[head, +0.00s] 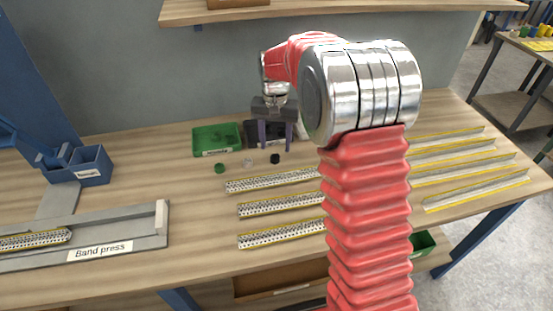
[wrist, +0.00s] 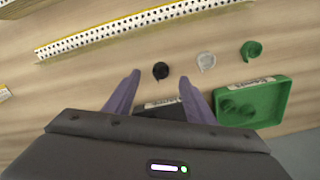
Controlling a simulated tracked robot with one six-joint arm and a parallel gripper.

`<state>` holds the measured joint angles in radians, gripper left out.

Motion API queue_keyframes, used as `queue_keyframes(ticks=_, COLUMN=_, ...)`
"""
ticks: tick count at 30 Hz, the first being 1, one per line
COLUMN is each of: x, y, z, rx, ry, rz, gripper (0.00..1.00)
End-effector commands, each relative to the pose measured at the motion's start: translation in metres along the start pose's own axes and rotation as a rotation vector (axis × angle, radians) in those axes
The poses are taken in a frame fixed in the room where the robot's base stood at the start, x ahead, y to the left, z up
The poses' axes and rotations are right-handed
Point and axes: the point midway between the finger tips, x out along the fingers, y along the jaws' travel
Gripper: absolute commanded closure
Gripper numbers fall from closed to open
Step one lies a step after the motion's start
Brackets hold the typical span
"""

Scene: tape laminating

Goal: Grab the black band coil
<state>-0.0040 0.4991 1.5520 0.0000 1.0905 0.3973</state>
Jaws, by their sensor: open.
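The black band coil (head: 275,158) lies on the wooden table, right of a clear coil (head: 248,162) and a green coil (head: 219,168). In the wrist view the black coil (wrist: 160,70) lies between and just beyond my two fingertips, apart from them. My gripper (head: 275,148) points down above the table behind the coil, in front of a black tray (head: 254,128). In the wrist view my gripper (wrist: 158,76) is open and empty, its purple fingers spread.
A green tray (head: 217,138) with coils in it stands left of my gripper. The band press (head: 100,235) is at the left front. A shelf (head: 340,10) hangs above.

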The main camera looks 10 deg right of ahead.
Motion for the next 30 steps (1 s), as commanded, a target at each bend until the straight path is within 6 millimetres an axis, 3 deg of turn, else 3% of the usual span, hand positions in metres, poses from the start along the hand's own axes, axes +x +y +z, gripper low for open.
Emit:
queue_keyframes(ticks=5, x=0.008, y=-0.001, z=0.000, rx=0.000, ry=-0.002, rz=0.001, gripper=0.50)
queue_keyframes(ticks=16, x=0.050, y=-0.003, z=-0.003, rx=0.000, ry=-0.001, rz=0.000, gripper=0.50)
queue_keyframes(ticks=30, x=0.052, y=-0.003, z=-0.003, rx=0.000, ry=0.000, rz=0.000, gripper=0.50)
